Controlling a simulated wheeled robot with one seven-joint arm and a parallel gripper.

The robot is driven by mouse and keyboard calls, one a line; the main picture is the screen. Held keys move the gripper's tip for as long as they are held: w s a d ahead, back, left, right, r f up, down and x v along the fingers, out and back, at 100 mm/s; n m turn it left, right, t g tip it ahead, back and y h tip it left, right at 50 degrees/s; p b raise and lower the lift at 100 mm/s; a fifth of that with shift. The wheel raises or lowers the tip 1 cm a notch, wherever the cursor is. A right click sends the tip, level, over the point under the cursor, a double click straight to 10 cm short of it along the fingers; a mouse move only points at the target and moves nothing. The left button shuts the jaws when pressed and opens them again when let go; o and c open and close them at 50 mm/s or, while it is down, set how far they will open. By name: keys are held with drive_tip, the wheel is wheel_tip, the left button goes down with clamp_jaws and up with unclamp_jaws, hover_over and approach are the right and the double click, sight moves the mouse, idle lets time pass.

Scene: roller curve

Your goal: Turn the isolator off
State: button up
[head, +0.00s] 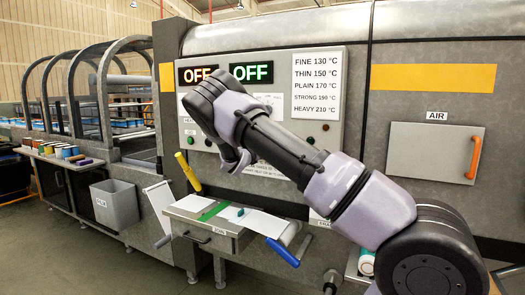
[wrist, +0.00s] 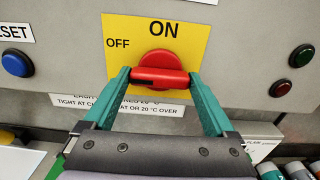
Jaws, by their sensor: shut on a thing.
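The isolator is a red rotary switch (wrist: 159,62) on a yellow plate (wrist: 195,28) in the wrist view. ON is printed above the knob and OFF to its upper left. Its red handle bar (wrist: 170,78) lies about level across the picture, with a dark mark on its left part. My gripper (wrist: 158,80) has its two teal fingers at the two ends of the bar, shut on it. In the head view my arm reaches to the grey panel and hides the isolator.
In the head view a drawer (head: 208,235), a blue-handled lever (head: 283,252) and a yellow-handled lever (head: 188,171) stand below the panel.

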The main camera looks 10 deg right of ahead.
drive_tip(key=shift+f, duration=0.1)
drive_tip(key=o, duration=1)
drive_tip(key=shift+o, duration=0.2)
drive_tip(key=shift+a, duration=0.1)
drive_tip(key=v, duration=1)
drive_tip(key=shift+s+a, duration=0.15)
drive_tip(key=shift+s, duration=0.2)
